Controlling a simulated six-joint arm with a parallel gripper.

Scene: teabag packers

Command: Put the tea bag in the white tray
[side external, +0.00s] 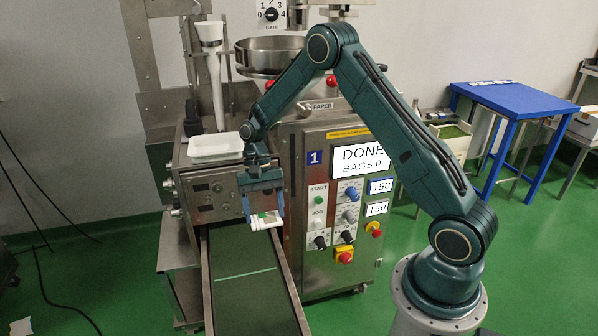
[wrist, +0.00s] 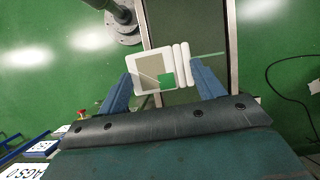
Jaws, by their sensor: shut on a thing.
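The tea bag (side external: 262,221) is a small white packet with a green and beige patch, and it also shows in the wrist view (wrist: 150,72). My gripper (side external: 264,208) has its blue fingers shut on the tea bag, and the wrist view shows the fingers (wrist: 160,88) on either side of it. The tea bag is held above the upper part of the dark conveyor. The white tray (side external: 215,146) sits on top of the machine, up and to the left of my gripper. It looks empty from the side. The tray is not in the wrist view.
The conveyor (side external: 240,289) with metal side rails slopes down below my gripper. The machine's control panel (side external: 345,200) stands close on the right. A white funnel (side external: 209,32) and a metal pan (side external: 268,55) rise behind the tray. A blue table (side external: 517,98) is far right.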

